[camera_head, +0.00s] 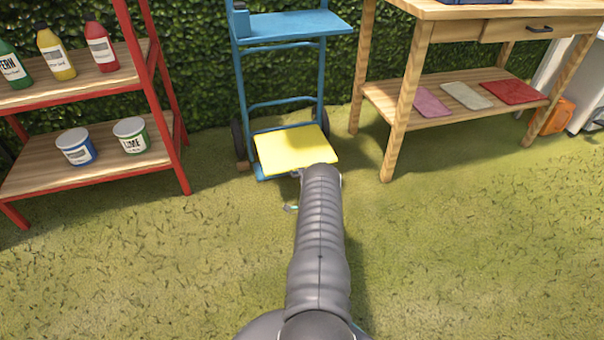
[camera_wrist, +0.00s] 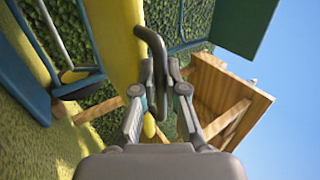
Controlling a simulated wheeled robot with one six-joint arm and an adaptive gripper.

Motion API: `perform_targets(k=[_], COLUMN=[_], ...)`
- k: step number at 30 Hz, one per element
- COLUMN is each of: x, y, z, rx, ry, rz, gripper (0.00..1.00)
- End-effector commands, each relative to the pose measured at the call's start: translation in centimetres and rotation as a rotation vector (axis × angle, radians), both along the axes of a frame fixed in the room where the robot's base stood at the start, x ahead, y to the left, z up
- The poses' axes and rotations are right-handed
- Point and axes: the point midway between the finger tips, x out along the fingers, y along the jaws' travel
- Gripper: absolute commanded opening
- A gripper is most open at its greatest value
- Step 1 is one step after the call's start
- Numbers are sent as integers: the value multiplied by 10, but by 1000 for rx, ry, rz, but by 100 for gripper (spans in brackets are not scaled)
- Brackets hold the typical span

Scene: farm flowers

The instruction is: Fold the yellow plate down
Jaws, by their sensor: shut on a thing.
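The yellow plate (camera_head: 291,150) sits low on the front of the blue hand truck (camera_head: 283,103) and sticks out toward me. I cannot tell its exact tilt. In the wrist view the plate (camera_wrist: 112,35) shows edge-on at upper left, with a dark curved handle (camera_wrist: 153,48) beside it. My gripper (camera_wrist: 162,92) has its fingers closed around this handle. In the head view my own arm covers most of the gripper and the plate's near right corner.
A red-framed shelf (camera_head: 95,165) with bottles and tubs stands at left. A wooden workbench (camera_head: 455,105) with coloured pads on its lower shelf stands at right. A hedge (camera_head: 200,60) is behind.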

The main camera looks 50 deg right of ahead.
Motion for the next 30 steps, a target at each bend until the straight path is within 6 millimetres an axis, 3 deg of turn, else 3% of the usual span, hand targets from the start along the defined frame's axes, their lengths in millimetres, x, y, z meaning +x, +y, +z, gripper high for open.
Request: perform_targets(k=[11,12,13,26,30], x=[-4,-4,-3,5,5], y=[-4,-4,-4,5,4], z=[-7,-8,-8,-4,7], rx=[10,11,11,7,6], ry=[11,12,12,8,6], rz=[-16,-16,-15,6,6], gripper=[0,18,23,23,23])
